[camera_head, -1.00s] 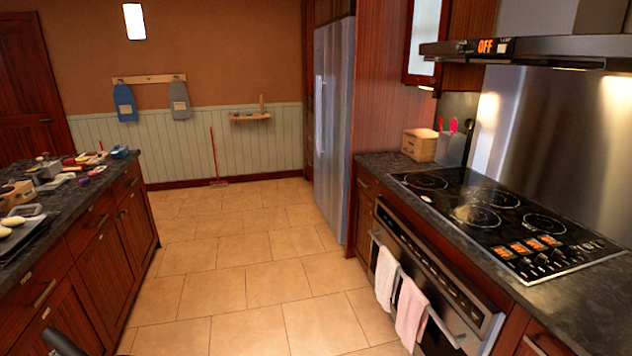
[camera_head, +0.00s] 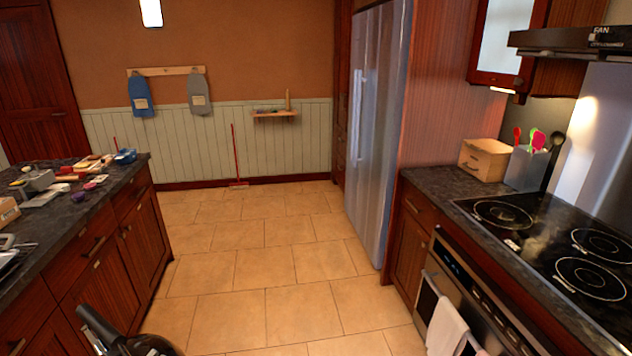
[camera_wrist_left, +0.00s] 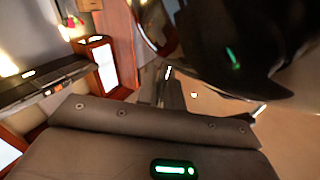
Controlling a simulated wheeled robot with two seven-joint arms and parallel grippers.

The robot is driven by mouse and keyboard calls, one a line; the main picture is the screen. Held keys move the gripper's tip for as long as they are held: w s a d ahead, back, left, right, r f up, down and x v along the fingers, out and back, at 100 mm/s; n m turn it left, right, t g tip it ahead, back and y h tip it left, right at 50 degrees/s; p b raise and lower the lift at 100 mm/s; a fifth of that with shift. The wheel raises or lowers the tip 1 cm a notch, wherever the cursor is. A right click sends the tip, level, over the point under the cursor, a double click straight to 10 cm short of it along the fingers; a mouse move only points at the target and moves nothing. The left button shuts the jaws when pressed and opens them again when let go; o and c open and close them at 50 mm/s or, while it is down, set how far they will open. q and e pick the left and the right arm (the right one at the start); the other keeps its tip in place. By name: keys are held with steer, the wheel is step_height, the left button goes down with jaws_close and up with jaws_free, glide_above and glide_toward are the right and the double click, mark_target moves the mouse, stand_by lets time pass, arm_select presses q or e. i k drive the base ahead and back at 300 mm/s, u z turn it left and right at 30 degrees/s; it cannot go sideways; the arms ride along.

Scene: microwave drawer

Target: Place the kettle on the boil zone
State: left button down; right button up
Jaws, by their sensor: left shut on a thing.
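The kettle (camera_head: 152,346), black and rounded, shows only in part at the bottom left of the head view. A dark glossy rounded body, seemingly the kettle (camera_wrist_left: 243,45), fills the upper right of the left wrist view. My left gripper (camera_wrist_left: 172,88) is shut on the kettle, though its fingertips are partly hidden. The black glass cooktop (camera_head: 545,232) is at the right with several ringed zones, cut off by the frame edge. I cannot tell which ring is the boil zone. The kettle is well left of the cooktop, over the floor. My right gripper is not in view.
A cluttered island counter (camera_head: 50,235) stands at the left. The tiled floor (camera_head: 265,260) between it and the stove is clear. A wooden box (camera_head: 484,160) and a utensil holder (camera_head: 526,168) stand behind the cooktop. The range hood (camera_head: 575,40) overhangs it. A white towel (camera_head: 447,327) hangs below.

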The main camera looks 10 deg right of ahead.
mark_target(599, 240)
steer(key=i, duration=1.5)
steer(key=z, duration=3.6)
